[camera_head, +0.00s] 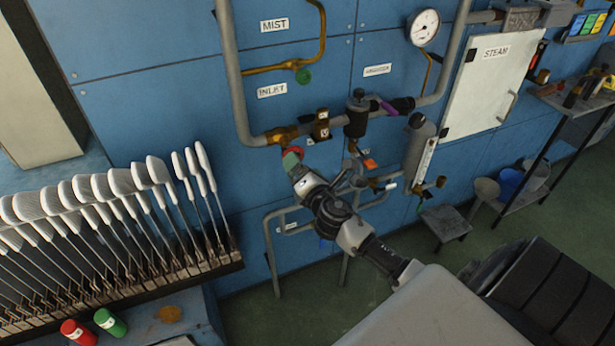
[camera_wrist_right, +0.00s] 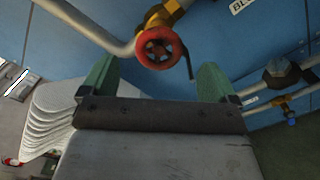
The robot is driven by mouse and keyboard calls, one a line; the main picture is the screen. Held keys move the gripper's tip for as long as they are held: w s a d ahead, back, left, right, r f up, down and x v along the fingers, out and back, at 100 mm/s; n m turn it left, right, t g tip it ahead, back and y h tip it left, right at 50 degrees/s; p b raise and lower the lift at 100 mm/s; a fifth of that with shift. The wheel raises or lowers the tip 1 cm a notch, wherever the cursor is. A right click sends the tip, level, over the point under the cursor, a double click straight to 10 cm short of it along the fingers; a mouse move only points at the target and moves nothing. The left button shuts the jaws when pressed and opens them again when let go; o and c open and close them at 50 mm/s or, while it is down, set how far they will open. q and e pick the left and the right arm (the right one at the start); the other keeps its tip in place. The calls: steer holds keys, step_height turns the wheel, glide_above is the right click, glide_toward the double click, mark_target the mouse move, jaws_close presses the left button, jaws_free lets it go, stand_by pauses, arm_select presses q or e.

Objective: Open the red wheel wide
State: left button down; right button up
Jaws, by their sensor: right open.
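The red wheel (camera_wrist_right: 161,48) is a small round handwheel on a brass valve (camera_wrist_right: 168,14) in the right wrist view. In the head view, the wheel (camera_head: 296,150) is partly hidden by my right gripper (camera_head: 290,160), just below the brass fitting on the grey pipe. My right gripper (camera_wrist_right: 157,74) is open, with its two green fingers spread apart and nothing held. The wheel shows between and beyond the fingertips, a little towards their upper side. I cannot see contact between fingers and wheel. My left gripper is not in view.
Grey pipes (camera_head: 237,90) and a dark valve (camera_head: 357,112) run along the blue wall panel. A thin dark rod (camera_wrist_right: 186,60) hangs beside the wheel. A rack of white sock forms (camera_head: 120,183) stands at left. A white STEAM cabinet (camera_head: 490,85) is at right.

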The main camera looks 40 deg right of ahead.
steer(key=shift+v, duration=1.65)
